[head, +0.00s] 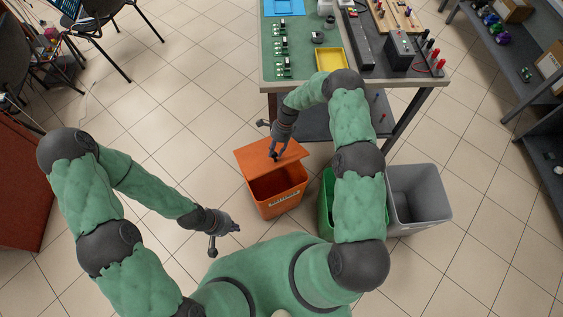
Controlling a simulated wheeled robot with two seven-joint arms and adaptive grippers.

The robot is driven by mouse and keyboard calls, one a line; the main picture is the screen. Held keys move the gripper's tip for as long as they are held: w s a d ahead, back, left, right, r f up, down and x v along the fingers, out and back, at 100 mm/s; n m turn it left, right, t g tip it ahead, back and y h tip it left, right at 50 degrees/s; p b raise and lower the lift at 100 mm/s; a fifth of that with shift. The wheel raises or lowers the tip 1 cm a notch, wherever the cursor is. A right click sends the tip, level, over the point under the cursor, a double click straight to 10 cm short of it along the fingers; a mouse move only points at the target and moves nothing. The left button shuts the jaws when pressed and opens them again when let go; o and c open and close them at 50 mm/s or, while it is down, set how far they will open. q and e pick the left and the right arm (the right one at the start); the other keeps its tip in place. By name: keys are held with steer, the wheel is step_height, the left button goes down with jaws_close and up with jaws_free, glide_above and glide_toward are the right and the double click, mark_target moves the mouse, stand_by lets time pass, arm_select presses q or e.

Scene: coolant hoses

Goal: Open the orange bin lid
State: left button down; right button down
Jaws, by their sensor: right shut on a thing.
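The orange bin (280,206) stands on the tiled floor in front of the workbench. Its orange lid (258,156) is off the front part of the opening, and the dark inside shows there. The lid lies over the back of the bin; I cannot tell whether it is raised or tilted. My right gripper (275,155) points down at the lid's middle and is shut on a small dark part there, seemingly its handle. My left gripper (237,229) is empty, left of and nearer than the bin; its fingers are too small to judge.
A green bin (326,204), partly hidden by my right arm, and an open grey bin (421,205) stand right of the orange bin. The workbench (290,70) with boards and a yellow tray (331,61) is behind.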

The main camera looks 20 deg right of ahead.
steer(key=shift+w+d+r, duration=0.1)
steer(key=shift+w+d, duration=0.05)
steer(key=shift+w, duration=0.15)
arm_select(q)
steer(key=s+d+f+m+g+y, duration=0.2)
steer(key=s+d+f+m+g, duration=0.25)
steer(key=d+m, duration=0.4)
step_height(320, 180, down, 7)
steer(key=w+m+t+y, duration=0.3)
steer(key=m+y, duration=0.4)
steer(key=m, duration=0.5)
steer(key=w+d+f+m+t+y, duration=0.1)
steer(key=w+d+f+m+t, duration=0.1)
steer(key=w+d+m+t, duration=0.5)
steer(key=w+d+r+m+t+h, duration=0.1)
steer(key=w+d+m+t+h, duration=0.1)
steer(key=d+m+t, duration=0.3)
steer(key=w+d+r+m+t+h, duration=0.1)
steer(key=d+r+m+t+h, duration=0.1)
steer(key=d+t, duration=0.35)
steer(key=w+g, duration=0.1)
steer(key=w, duration=1)
steer(key=shift+w, duration=0.15)
